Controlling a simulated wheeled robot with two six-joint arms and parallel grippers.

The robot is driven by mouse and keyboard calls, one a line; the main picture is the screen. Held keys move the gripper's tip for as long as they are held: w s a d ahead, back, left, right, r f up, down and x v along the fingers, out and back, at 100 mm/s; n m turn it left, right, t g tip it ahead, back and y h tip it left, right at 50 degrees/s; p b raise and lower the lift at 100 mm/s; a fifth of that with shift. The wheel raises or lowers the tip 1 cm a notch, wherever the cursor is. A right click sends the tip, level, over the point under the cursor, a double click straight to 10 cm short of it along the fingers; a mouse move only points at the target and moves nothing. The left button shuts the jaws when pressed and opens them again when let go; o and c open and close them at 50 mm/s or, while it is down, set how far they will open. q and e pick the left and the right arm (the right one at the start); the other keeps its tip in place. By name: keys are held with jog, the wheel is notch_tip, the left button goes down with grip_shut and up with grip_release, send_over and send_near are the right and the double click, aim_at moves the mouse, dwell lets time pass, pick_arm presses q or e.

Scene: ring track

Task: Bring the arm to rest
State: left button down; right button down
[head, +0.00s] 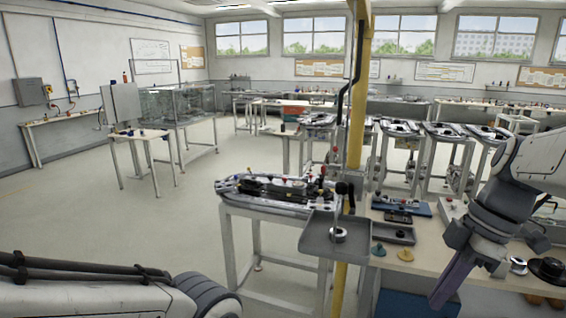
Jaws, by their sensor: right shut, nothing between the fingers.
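My right arm comes in from the right, white with dark grey joints. Its gripper (445,287) points down and to the left, in front of the wooden-topped bench at the lower right. Its fingers are together with nothing between them. My left arm shows only as a white link with dark cables and a dark round joint at the lower left. My left gripper is out of view.
The bench carries a grey tray (336,236) with a metal ring, small knobs (405,254) and a black round part (547,269). A yellow post (357,100) stands beside it. A track table (270,187) is at centre. Floor on the left (80,215) is clear.

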jog(key=s+a+f+m+h+b, duration=0.1)
jog(key=s+a+f+m, duration=0.1)
jog(key=a, duration=0.5)
jog(key=s+a+f+m+b, duration=0.1)
jog(key=s+a+f+m, duration=0.1)
jog(key=s+a+f, duration=0.3)
jog(key=s+a+f+m+h+b, duration=0.1)
jog(key=s+a+f+m, duration=0.1)
jog(key=s+a+f, duration=0.2)
jog(key=a+f, duration=0.3)
jog(key=a, duration=0.3)
jog(key=shift+m+h, duration=0.3)
jog(key=shift+f, duration=0.1)
